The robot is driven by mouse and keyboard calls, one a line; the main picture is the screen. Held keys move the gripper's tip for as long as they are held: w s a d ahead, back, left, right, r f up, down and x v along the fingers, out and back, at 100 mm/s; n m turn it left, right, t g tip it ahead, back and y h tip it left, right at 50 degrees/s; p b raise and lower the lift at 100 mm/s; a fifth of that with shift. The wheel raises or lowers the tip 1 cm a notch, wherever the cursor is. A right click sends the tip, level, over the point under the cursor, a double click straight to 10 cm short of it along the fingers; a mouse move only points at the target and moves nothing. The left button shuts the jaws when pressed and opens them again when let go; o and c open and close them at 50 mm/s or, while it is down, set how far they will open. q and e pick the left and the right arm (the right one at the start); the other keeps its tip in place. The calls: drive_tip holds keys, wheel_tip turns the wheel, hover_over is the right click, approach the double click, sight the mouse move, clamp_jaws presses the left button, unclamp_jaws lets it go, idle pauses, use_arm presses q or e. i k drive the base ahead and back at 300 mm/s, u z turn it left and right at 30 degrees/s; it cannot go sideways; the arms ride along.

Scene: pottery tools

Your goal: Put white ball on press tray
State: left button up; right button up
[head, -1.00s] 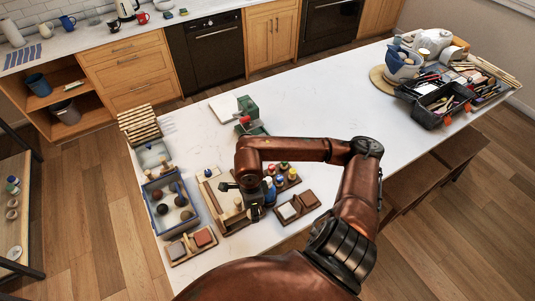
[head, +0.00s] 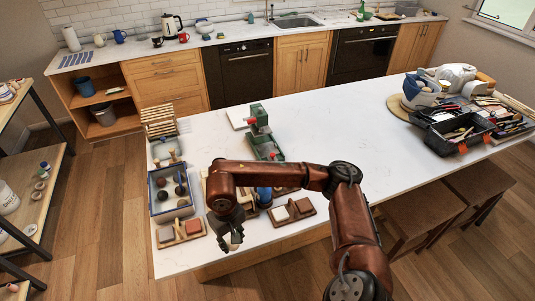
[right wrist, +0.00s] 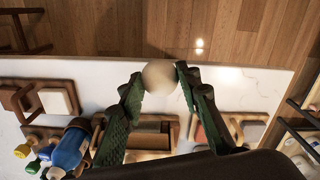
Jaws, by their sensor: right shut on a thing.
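The white ball (right wrist: 160,76) is pinched between the green fingertips of my right gripper (right wrist: 157,80) in the right wrist view. In the head view my right gripper (head: 231,241) hangs near the table's front edge, with a pale bit of the ball (head: 236,242) showing at its tip. The green press (head: 259,119) stands further back on the table, with its green tray (head: 265,148) in front of it. The gripper is apart from the press, nearer the front. My left gripper is not in view.
A blue-grey box (head: 157,208) with dark balls stands left of my arm. Small wooden trays (head: 180,232) and (head: 292,212) flank the gripper. A blue bottle (head: 264,196) stands behind my forearm. The white tabletop (head: 330,130) right of the press is clear.

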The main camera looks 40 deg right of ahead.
sight(268, 149)
drive_tip(key=u, duration=3)
drive_tip(key=k, duration=1.6)
drive_tip(key=z, duration=2.2)
